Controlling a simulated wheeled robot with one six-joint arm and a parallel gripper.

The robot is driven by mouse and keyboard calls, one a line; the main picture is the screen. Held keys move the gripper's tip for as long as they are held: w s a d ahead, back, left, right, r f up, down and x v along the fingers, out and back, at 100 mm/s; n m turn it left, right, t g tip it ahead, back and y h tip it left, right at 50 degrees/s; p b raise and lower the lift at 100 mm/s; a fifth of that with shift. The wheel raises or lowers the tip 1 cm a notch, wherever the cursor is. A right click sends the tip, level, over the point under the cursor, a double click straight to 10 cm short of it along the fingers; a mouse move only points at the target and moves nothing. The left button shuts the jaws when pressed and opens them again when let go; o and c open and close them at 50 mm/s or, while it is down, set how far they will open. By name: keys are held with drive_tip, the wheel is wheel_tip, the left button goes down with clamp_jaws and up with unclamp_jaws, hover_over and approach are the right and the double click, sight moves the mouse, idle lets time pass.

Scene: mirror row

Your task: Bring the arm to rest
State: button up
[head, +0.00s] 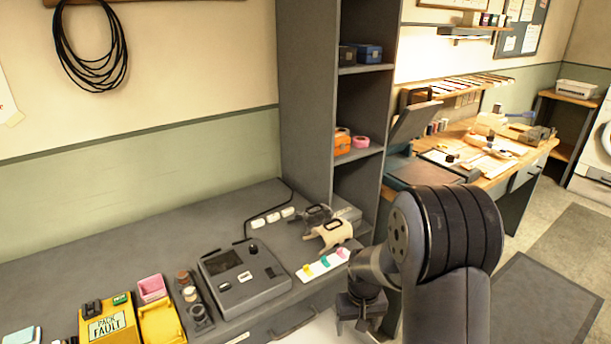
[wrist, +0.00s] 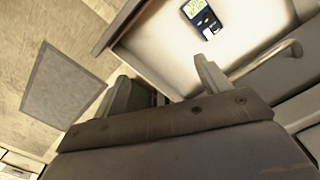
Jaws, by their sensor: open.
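My arm (head: 447,240) is bent over the front edge of the grey counter (head: 140,240) in the head view. My gripper (head: 360,318) hangs low in front of that edge, partly hidden by my own wrist. In the wrist view my gripper (wrist: 167,84) shows two fingers spread apart with nothing between them. It touches nothing that I can see.
A small device with a green display (wrist: 203,18) lies on a white surface (wrist: 165,45) beyond the fingers. A grey console (head: 245,281), a yellow case (head: 108,325) and a white strip with coloured pieces (head: 323,264) stand on the counter. Open floor (head: 565,245) lies right.

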drive_tip(key=shift+s+d+r+m+p, duration=0.2)
drive_tip(key=shift+d+r+m+p, duration=0.4)
drive_tip(key=shift+d+r+p, duration=1)
drive_tip(key=shift+a+f, duration=0.2)
drive_tip(key=shift+a, duration=0.2)
